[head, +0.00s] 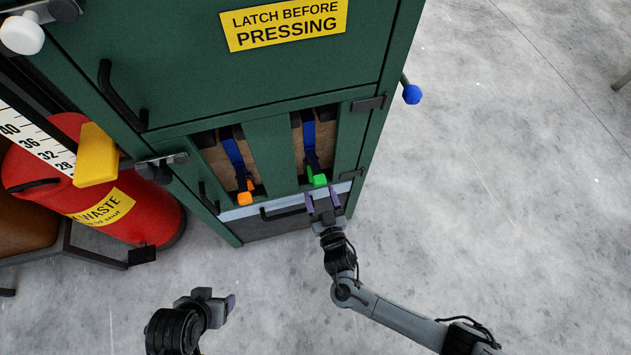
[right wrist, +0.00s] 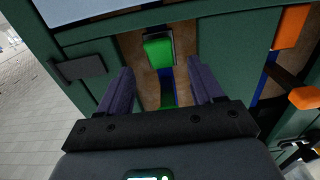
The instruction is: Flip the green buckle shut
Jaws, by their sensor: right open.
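The green buckle (head: 319,180) sits at the lower end of a blue strap (head: 309,140) in the right opening of the green press front. In the right wrist view the green buckle (right wrist: 158,50) shows as a plate between my fingers, with another green part lower down, partly hidden by the gripper body. My right gripper (head: 322,200) is open, just in front of and below the buckle; its two purple fingers (right wrist: 160,66) straddle the buckle in view, and no contact is visible. My left gripper (head: 229,303) is low in the head view, away from the press; its opening is unclear.
An orange buckle (head: 245,198) on a second blue strap is left of the green one. A black handle (head: 283,213) crosses the lower panel. The floor at right is clear.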

